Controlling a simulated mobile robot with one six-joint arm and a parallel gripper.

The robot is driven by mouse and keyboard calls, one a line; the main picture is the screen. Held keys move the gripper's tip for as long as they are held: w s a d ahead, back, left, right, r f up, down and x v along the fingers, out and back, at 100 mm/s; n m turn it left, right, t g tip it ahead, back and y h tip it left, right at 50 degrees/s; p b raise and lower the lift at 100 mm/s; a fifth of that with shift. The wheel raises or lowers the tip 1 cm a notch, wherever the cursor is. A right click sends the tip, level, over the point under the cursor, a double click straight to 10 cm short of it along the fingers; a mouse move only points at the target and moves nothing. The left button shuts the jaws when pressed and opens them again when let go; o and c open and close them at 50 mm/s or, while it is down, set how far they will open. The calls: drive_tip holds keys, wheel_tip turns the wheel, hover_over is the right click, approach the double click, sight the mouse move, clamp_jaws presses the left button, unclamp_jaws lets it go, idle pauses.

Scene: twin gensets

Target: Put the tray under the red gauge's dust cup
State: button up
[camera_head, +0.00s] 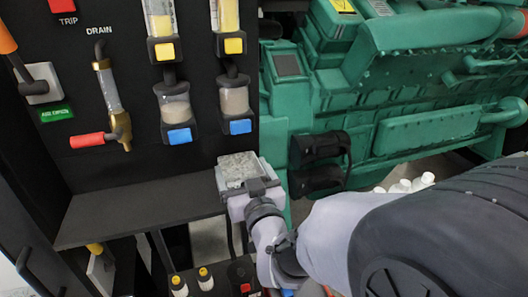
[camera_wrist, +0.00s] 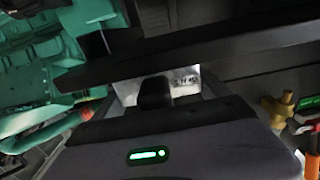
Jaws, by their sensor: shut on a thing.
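My gripper (camera_head: 258,188) is shut on a small pale grey tray (camera_head: 238,168) with a speckled top. The tray is held roughly level at the right end of the black shelf. In the head view it shows below the right dust cup (camera_head: 234,98), with a clear gap. The left dust cup (camera_head: 174,108) hangs beside it; both cups have blue tags. Neither gauge dial shows, so I cannot tell which cup belongs to the red gauge. In the wrist view part of the tray (camera_wrist: 186,80) shows pale beyond my dark gripper (camera_wrist: 155,92).
A bare black shelf (camera_head: 135,208) runs left of the tray. A brass drain valve (camera_head: 118,125) with a red handle is at left. The green engine (camera_head: 390,110) and black handles (camera_head: 320,148) stand to the right. White bottles (camera_head: 405,186) are behind my arm.

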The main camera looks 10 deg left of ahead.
drive_tip(key=o, duration=1.3)
drive_tip(key=shift+w+a+f, duration=0.1)
drive_tip(key=shift+o, duration=0.2)
drive_tip(key=shift+r, duration=0.2)
drive_tip(key=shift+s+d, duration=0.2)
drive_tip(key=shift+s, duration=0.1)
drive_tip(key=b+v, duration=1)
drive_tip(key=s+d+f+m+g+h, duration=0.3)
drive_tip(key=d+f+m, duration=0.15)
drive_tip(key=d, duration=0.45)
drive_tip(key=s+d+f+m+g+h, duration=0.2)
drive_tip(key=s+d+f+m+h, duration=0.15)
drive_tip(key=d+f, duration=0.35)
drive_tip(key=s+d+f+m+g+h, duration=0.1)
drive_tip(key=s+d+g, duration=0.3)
drive_tip(key=s, duration=0.5)
drive_tip(key=shift+d+f+m, duration=0.8)
drive_tip(key=shift+f+m, duration=0.1)
